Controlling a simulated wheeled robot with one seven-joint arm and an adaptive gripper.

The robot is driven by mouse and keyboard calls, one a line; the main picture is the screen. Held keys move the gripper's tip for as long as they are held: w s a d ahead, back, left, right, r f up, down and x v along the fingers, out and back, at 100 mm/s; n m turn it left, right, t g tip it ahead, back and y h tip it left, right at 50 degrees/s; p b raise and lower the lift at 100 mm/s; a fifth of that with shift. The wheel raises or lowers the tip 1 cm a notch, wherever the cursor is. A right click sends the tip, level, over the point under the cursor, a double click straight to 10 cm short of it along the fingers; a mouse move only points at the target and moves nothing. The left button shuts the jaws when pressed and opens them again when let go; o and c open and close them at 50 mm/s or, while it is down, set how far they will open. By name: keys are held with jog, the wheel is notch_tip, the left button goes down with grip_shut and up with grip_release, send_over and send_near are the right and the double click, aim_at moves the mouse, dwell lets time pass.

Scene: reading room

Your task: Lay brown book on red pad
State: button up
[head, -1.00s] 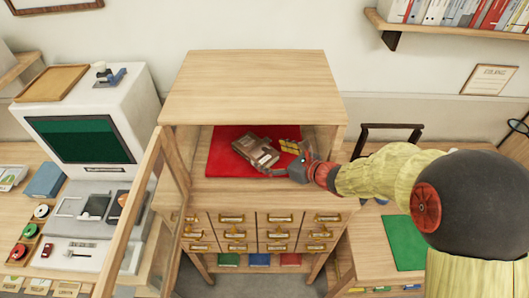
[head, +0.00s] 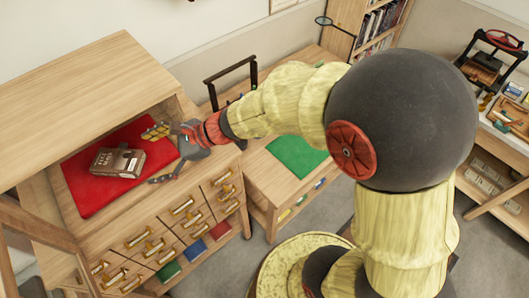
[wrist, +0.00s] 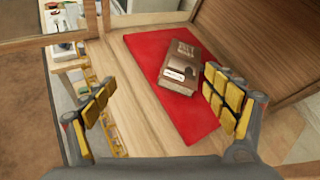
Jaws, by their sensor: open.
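The brown book (head: 118,162) lies flat on the red pad (head: 84,194) inside the open wooden cabinet. In the wrist view the brown book (wrist: 181,65) rests wholly within the red pad (wrist: 148,50), set at an angle to its edges. My gripper (head: 160,154) is at the cabinet's front opening, to the right of the book. In the wrist view my gripper (wrist: 160,105) has its yellow-padded fingers wide apart, with nothing between them but the shelf and pad beyond. The right finger is close to the book in that picture; I cannot tell whether they touch.
The cabinet (head: 90,75) has a top board above the pad and small drawers (head: 180,207) below. An open door frame (head: 35,222) stands at its left. A side table with a green pad (head: 297,157) and a black frame (head: 230,80) is to the right.

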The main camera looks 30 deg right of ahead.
jog(key=s+d+r+n+g+h, duration=0.2)
jog(key=s+d+r+n, duration=0.15)
jog(key=s+n, duration=0.3)
jog(key=s+d+r+n+h, duration=0.1)
jog(key=s+d+n+h, duration=0.2)
jog(key=d, duration=0.4)
jog(key=s+d+r+n+t+h, duration=0.1)
jog(key=s+d+r+n+h, duration=0.1)
jog(key=s+d+n, duration=0.3)
jog(key=s+d+r+n+t+h, duration=0.1)
jog(key=s+d+n+h, duration=0.3)
jog(key=d, duration=0.5)
jog(key=shift+s+d+r+n+h, duration=0.3)
jog(key=shift+s+r+n, duration=0.05)
jog(key=shift+s+r, duration=0.4)
notch_tip(320, 180, down, 11)
jog(key=b, duration=1)
jog(key=shift+b, duration=0.4)
jog(key=shift+r, duration=0.25)
jog(key=shift+c, duration=0.7)
